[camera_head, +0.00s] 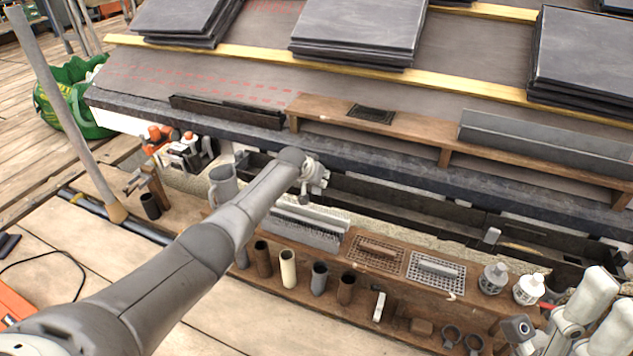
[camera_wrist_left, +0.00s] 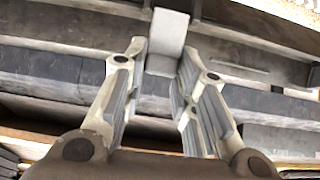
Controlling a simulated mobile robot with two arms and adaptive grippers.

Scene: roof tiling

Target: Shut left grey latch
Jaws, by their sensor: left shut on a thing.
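The left grey latch (camera_wrist_left: 167,42) is a small light-grey block at the top middle of the left wrist view, against the dark gutter. My left gripper (camera_head: 316,180) reaches the dark gutter (camera_head: 400,202) under the roof edge. In the left wrist view its two fingers (camera_wrist_left: 160,80) close in on the latch from both sides, with a gap between them nearer the palm. In the head view the gripper hides this latch. A second grey latch (camera_head: 492,236) stands on the gutter farther right. Pale parts of my right gripper (camera_head: 590,310) show at the lower right; its jaw opening is unclear.
A wooden tool rack (camera_head: 330,250) with several tubes, a brush (camera_head: 305,226), floats and two white-grey caps stands below the gutter. Slate stacks (camera_head: 365,30) lie on the roof above. A wooden pole (camera_head: 70,110) and a green bag (camera_head: 72,100) are at the left.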

